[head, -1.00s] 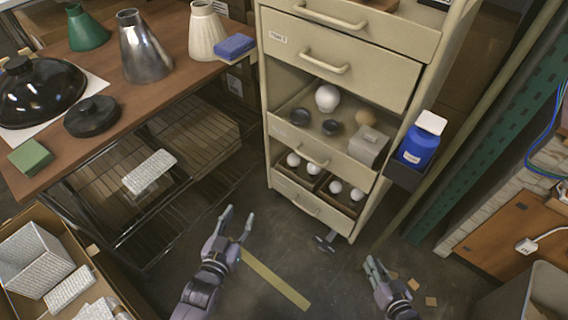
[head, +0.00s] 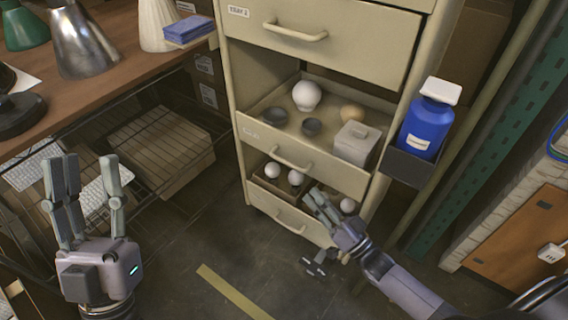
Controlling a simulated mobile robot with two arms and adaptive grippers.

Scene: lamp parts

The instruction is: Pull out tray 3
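The beige cabinet (head: 420,50) has a drawer marked tray 2 (head: 350,40) at the top. Below it is a low-fronted tray (head: 340,175) with a small, unreadable label, likely tray 3. It has a bar handle (head: 291,160) and holds a white globe (head: 306,96), dark cups, a tan ball and a grey box (head: 355,144). It looks in line with the cabinet front. My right gripper (head: 312,194) is just below and right of this handle, in front of the lower bulb compartment; its finger gap is unclear. My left gripper (head: 88,160) is open and empty, fingers up, away from the cabinet.
A blue bottle (head: 426,122) stands in a dark holder (head: 408,168) on the cabinet's right side. White bulbs (head: 272,169) sit in the lower compartment above a bottom drawer handle (head: 289,228). A wire rack (head: 180,190) and wooden bench (head: 110,70) are left. Floor in front is mostly clear.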

